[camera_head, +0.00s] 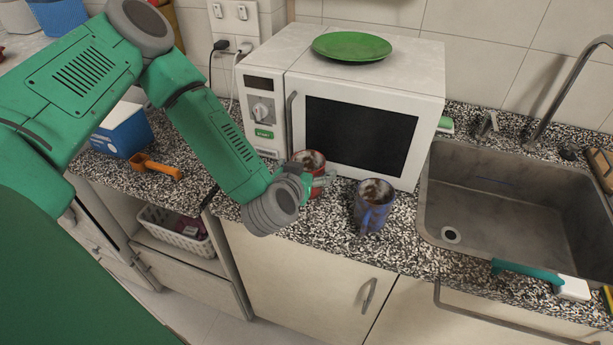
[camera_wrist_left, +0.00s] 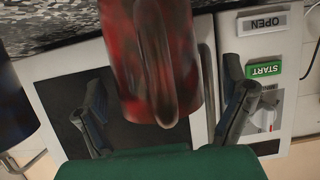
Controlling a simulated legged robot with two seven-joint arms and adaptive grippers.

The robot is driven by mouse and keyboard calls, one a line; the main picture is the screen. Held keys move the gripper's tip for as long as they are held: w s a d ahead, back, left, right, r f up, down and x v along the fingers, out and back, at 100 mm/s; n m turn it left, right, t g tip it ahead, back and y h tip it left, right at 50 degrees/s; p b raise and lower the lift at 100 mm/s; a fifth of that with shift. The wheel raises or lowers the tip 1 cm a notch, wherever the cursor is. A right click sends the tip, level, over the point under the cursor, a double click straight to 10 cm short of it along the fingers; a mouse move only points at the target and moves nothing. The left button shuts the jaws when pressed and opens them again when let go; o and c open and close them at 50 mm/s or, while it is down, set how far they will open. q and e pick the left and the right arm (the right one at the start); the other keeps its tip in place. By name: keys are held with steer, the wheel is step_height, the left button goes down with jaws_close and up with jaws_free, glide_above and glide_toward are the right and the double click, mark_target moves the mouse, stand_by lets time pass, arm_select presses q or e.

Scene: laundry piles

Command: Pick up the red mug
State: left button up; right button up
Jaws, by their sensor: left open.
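The red mug (camera_head: 309,158) stands on the speckled counter in front of the microwave, partly hidden behind my left gripper (camera_head: 318,186). In the left wrist view, the mug (camera_wrist_left: 158,60) hangs into the picture from the top, its handle facing the camera. The open fingers of my left gripper show on either side of it, with visible gaps. A blue mug (camera_head: 373,208) with brownish contents stands to the right of the red one. It shows in part at the left edge of the wrist view (camera_wrist_left: 14,105). My right gripper is not in view.
The white microwave (camera_head: 425,125) stands close behind the mugs, with a green plate (camera_head: 352,46) on top. A sink (camera_head: 500,205) lies to the right. An orange utensil (camera_head: 155,167) and a blue-and-white box (camera_head: 124,133) sit to the left.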

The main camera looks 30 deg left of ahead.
arm_select(q)
steer(key=shift+d+r, duration=0.1)
steer(key=c, duration=1.6)
